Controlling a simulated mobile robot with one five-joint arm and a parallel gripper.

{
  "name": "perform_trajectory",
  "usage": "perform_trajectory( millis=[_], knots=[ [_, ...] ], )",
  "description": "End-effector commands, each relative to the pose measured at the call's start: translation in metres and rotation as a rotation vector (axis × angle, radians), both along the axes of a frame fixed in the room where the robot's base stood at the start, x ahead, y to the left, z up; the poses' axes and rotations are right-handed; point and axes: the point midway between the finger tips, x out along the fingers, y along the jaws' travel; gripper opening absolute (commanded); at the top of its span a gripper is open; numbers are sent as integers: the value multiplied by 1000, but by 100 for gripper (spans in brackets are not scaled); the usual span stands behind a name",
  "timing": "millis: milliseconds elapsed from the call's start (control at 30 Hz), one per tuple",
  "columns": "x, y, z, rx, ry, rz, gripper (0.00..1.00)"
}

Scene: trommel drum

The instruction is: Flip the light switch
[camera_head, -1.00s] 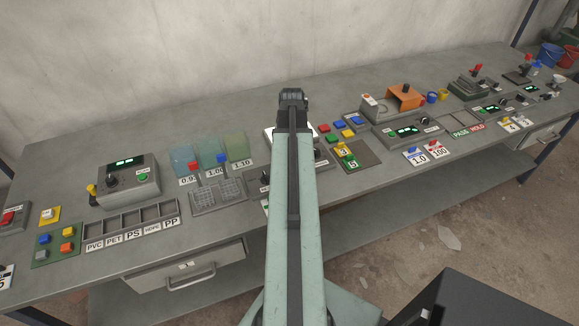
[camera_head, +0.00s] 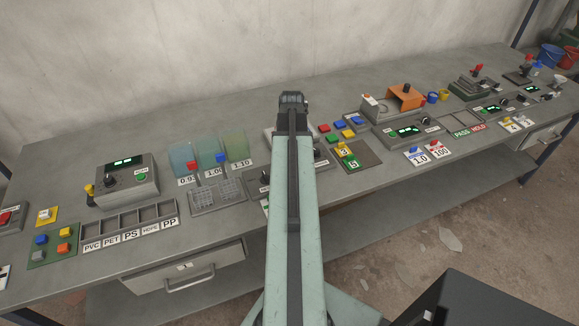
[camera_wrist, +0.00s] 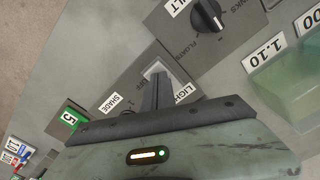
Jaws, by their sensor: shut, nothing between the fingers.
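In the wrist view, the light switch (camera_wrist: 152,68) is a pale rocker on a grey plate beside a label reading LIGHT and another reading SHADE. My gripper (camera_wrist: 160,78) is shut and empty, its dark fingertips over the rocker and hiding part of it. I cannot tell whether they touch it or which way the rocker is tipped. In the head view, my gripper (camera_head: 292,98) reaches over the bench, and my arm hides the switch. A panel (camera_head: 272,134) beside my arm looks grey and unlit.
A black knob (camera_wrist: 206,15) and a green tinted panel (camera_wrist: 285,85) lie to the right in the wrist view. A green block marked 5 (camera_wrist: 70,118) is at left. In the head view, a sorting tray (camera_head: 130,222) and control box (camera_head: 125,180) stand left on the bench (camera_head: 70,140).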

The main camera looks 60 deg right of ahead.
Motion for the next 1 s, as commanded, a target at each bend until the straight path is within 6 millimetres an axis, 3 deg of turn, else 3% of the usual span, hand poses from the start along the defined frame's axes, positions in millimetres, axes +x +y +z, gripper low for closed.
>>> perform_trajectory(
  millis=[267, 1000],
  knots=[
    [0, 0, 3, 0, 0, 0, 0],
    [0, 0, 70, 0, 0, 0, 0]
  ],
)
